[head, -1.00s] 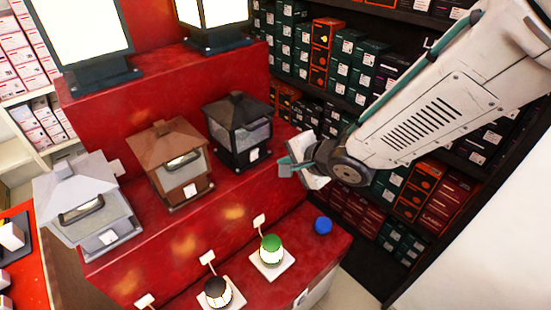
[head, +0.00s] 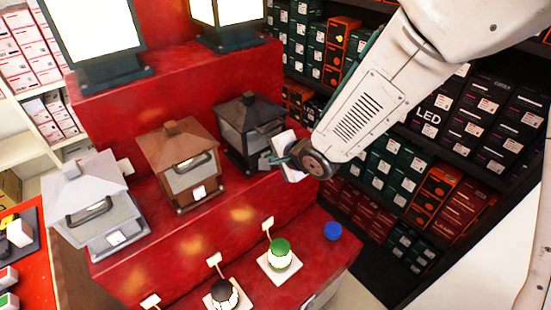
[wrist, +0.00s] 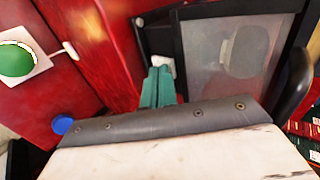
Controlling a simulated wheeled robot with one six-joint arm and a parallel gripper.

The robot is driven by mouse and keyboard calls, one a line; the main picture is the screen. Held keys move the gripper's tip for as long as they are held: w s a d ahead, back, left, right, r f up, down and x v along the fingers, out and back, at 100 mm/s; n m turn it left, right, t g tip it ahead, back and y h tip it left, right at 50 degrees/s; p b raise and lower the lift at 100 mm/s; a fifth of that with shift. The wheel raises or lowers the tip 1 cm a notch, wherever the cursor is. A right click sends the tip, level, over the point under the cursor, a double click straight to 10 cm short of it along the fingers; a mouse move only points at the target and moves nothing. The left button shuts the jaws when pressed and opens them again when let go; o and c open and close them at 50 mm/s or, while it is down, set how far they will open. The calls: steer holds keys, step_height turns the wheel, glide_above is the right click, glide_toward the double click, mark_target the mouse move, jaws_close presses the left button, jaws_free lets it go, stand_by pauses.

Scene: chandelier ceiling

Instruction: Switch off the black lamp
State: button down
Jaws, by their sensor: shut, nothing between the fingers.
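The black lamp (head: 233,128) stands on the red middle step, right of the brown lamp, and its panel is unlit grey. In the wrist view its dark frame and grey panel (wrist: 215,62) fill the upper right. My gripper (head: 266,160) is at the lamp's lower front in the head view, hiding part of it. In the wrist view its teal fingers (wrist: 158,75) are together and empty, beside a small white piece (wrist: 164,67) at the lamp's lower edge. I cannot tell whether they touch it.
The brown lamp (head: 176,156) and white lamp (head: 98,218) stand left of the black one. The lower step holds a green-topped item (head: 279,252), a dark-topped item (head: 222,292) and a blue knob (head: 332,230). Shelves of boxes (head: 400,165) stand behind my arm.

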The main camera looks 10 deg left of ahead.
steer(key=shift+w+a+r, duration=0.15)
steer(key=shift+w+a, duration=0.05)
steer(key=shift+a, duration=0.1)
steer(key=shift+d, duration=0.1)
steer(key=shift+r, duration=0.8)
steer(key=shift+r, duration=0.1)
steer(key=v, duration=1.3)
